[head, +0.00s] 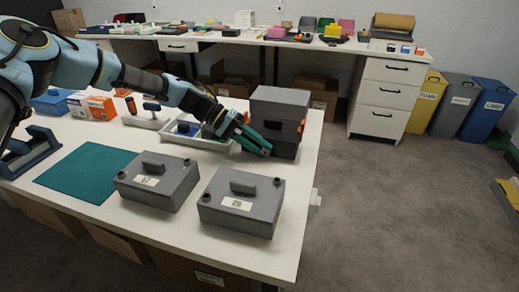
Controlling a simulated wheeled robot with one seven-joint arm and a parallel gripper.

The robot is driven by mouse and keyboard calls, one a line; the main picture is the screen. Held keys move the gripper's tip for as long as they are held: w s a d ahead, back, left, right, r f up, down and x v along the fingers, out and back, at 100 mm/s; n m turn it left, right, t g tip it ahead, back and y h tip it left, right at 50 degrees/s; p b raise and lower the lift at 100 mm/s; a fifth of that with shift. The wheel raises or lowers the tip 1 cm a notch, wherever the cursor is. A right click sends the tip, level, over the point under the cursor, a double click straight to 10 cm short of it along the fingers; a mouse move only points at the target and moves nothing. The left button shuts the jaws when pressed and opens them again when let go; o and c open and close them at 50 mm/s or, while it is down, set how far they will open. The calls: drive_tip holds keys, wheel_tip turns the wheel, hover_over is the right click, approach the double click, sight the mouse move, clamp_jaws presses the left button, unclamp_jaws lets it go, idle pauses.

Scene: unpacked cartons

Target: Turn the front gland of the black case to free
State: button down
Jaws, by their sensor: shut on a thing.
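The black case (279,104), dark grey to black in the picture, stands upright near the right edge of the white table. An orange part (301,129) shows on its right side. My gripper (266,149), with green fingers, reaches in from the left to the lower part of the case's front face. It is shut on the front gland there. The fingers hide the gland, so its turn position cannot be seen.
Two grey lidded boxes with labels, one on the left (158,188) and one on the right (242,216), stand in front. A light tray (219,148) lies under my forearm. A green mat (86,171) lies at left. Orange boxes (101,107) stand behind it.

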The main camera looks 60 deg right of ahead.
idle(0.4)
drive_tip(key=c, duration=0.6)
unclamp_jaws()
drive_tip(key=shift+f, duration=0.1)
